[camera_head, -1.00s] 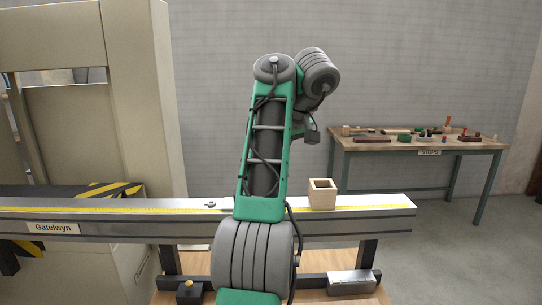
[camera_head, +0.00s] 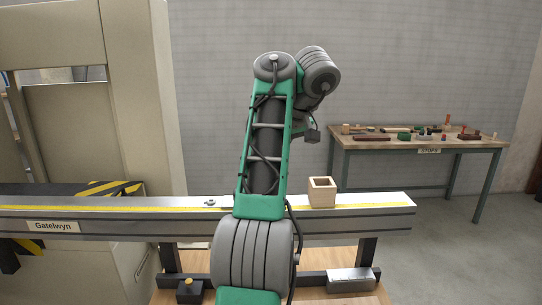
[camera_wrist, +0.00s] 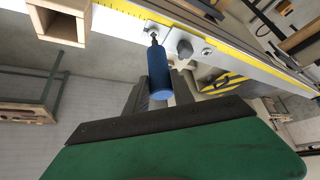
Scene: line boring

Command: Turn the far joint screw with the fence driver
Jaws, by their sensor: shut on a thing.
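The fence driver (camera_wrist: 160,72) has a blue handle and a thin dark shaft. My gripper (camera_wrist: 162,92) is shut on its handle in the wrist view. The driver's tip is at a small round screw (camera_wrist: 152,30) on the fence's pale joint plate; I cannot tell whether it is seated in it. A second small screw (camera_wrist: 207,51) shows on the plate, past a grey block (camera_wrist: 184,48). In the head view the fence (camera_head: 375,202) runs across the picture, and my own arm hides the gripper and driver.
An open wooden box (camera_head: 322,194) stands on the fence right of my arm; it also shows in the wrist view (camera_wrist: 62,22). A small metal fitting (camera_head: 210,203) sits on the fence left of my arm. A bench (camera_head: 345,145) with tools stands at back right.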

